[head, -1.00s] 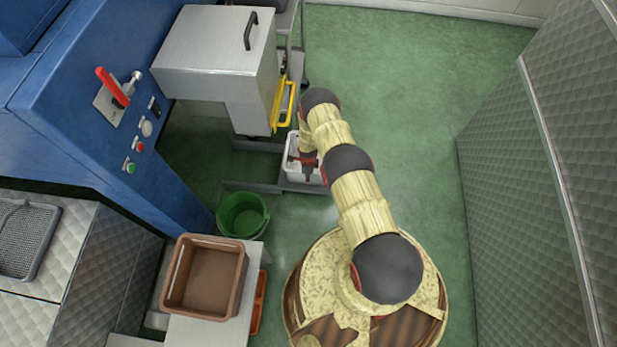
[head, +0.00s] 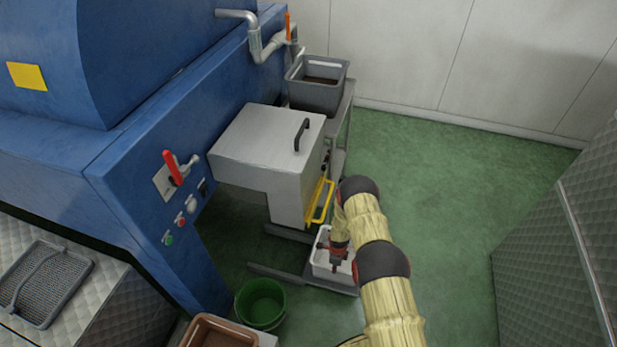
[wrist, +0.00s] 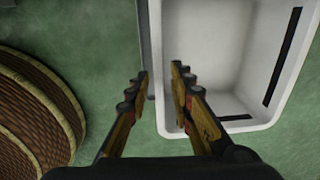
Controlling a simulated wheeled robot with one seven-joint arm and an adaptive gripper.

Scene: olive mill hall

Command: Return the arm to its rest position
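My arm reaches from the lower middle of the head view up to the white bin, with its end bent downward. My gripper (head: 338,266) hangs over the white bin (head: 345,289) and partly hides it. In the wrist view, the two fingers of my gripper (wrist: 159,75) stand apart with a gap between them. The fingers lie over the left rim of the white bin (wrist: 240,128) in that view. The visible part of the bin's inside looks empty. Whether a finger touches the rim I cannot tell.
A metal-topped machine (head: 265,137) with a yellow handle (head: 319,203) stands close left of my arm. A green bucket (head: 261,302) and brown crate (head: 215,334) are at lower left. A quilted metal panel (head: 560,240) stands at right. Green floor between is clear.

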